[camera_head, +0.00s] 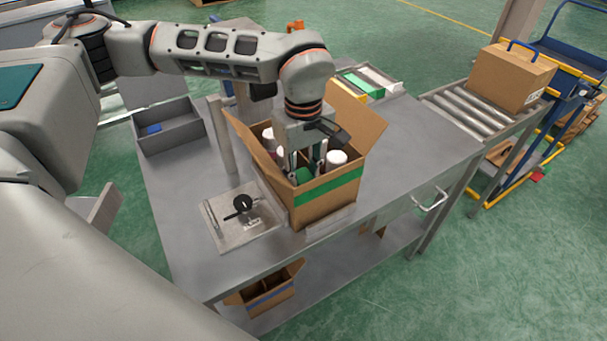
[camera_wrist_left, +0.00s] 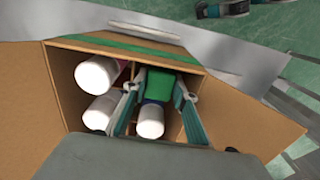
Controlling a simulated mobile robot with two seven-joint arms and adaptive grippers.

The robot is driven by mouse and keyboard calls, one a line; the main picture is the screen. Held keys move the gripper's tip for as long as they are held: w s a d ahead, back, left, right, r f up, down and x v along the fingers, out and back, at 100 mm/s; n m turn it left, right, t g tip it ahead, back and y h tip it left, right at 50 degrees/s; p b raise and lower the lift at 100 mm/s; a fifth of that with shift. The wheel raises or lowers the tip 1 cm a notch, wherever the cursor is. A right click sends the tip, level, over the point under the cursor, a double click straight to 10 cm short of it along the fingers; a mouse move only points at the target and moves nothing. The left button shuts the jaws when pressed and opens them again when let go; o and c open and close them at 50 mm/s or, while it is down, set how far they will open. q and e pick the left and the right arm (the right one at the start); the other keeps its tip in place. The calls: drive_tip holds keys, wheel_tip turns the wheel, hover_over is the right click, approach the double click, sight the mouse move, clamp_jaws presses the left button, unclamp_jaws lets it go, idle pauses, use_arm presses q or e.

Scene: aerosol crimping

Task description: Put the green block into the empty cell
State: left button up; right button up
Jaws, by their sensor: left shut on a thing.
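The green block (camera_head: 303,176) is held by my left gripper (camera_head: 303,168) inside the open cardboard box (camera_head: 325,197), on the side towards the green-banded wall. In the left wrist view the block (camera_wrist_left: 159,84) sits between the two fingers (camera_wrist_left: 155,100), which are shut on it. A divider runs beside it, and white-capped cans (camera_wrist_left: 96,75) stand in the cells around it, one close to the block (camera_wrist_left: 150,122). How deep the block sits in its cell, and whether it touches the bottom, is hidden. My right gripper does not show.
The box's flaps (camera_head: 358,118) are spread open around my gripper. A metal plate with a black knob (camera_head: 243,203) lies left of the box, beside an upright post (camera_head: 222,140). A grey bin (camera_head: 168,128) stands at the back left. The tabletop right of the box is clear.

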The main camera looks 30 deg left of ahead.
sight(304, 177)
use_arm(q)
drive_tip(key=o, duration=1.2)
wheel_tip(304, 177, up, 12)
drive_tip(key=shift+w+r, duration=0.1)
drive_tip(key=shift+d, duration=0.1)
idle(0.7)
